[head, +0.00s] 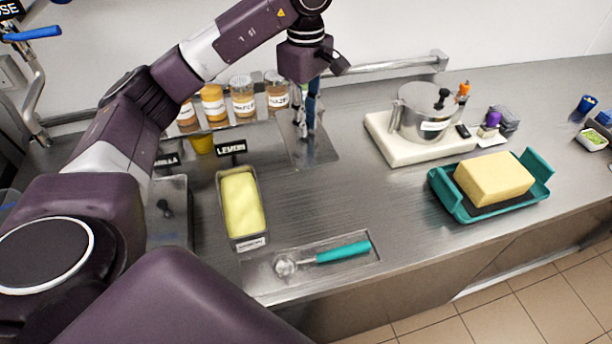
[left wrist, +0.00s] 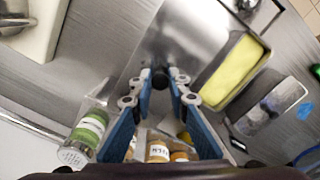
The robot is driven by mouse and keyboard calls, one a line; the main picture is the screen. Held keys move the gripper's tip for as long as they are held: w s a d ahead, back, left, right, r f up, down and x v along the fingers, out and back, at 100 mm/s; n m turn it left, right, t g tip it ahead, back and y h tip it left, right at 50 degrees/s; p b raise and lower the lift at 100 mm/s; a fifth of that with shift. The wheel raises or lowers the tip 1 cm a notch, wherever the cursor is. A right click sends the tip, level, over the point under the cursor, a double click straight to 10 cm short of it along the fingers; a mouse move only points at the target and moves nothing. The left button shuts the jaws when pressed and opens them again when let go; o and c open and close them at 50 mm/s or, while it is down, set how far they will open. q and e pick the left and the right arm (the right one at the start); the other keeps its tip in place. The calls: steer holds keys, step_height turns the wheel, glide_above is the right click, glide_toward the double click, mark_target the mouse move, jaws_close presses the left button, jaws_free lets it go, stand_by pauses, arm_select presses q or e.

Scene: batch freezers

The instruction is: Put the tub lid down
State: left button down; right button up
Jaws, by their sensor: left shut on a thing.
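My left gripper (head: 305,122) points down at the back of the counter, behind and right of the open tub. It is shut on the black knob (left wrist: 160,77) of the metal tub lid (head: 316,150). The lid looks flat, low over or on the steel counter; I cannot tell if it touches. It also shows in the left wrist view (left wrist: 192,38). The long metal tub (head: 262,225) of pale yellow ice cream stands uncovered, with a "LEMON"-like sign behind it. My right gripper is not in view.
Several labelled jars (head: 242,97) stand left of the gripper. A lidded tub (head: 168,212) is at left. A teal-handled scoop (head: 342,251) lies in front on a tray. A pot (head: 421,110) on a white board and a teal tray (head: 457,207) with a yellow block stand right. The middle counter is clear.

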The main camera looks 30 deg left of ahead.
arm_select(q)
step_height(320, 180, down, 12)
steer(key=shift+r+p, duration=0.1)
steer(key=shift+p, duration=0.8)
step_height(320, 180, down, 4)
steer(key=shift+f+p, duration=0.1)
steer(key=shift+p, duration=0.5)
steer(key=shift+f, duration=0.35)
steer(key=shift+f, duration=0.1)
steer(key=c, duration=1.8)
jaws_free()
steer(key=shift+c, duration=0.2)
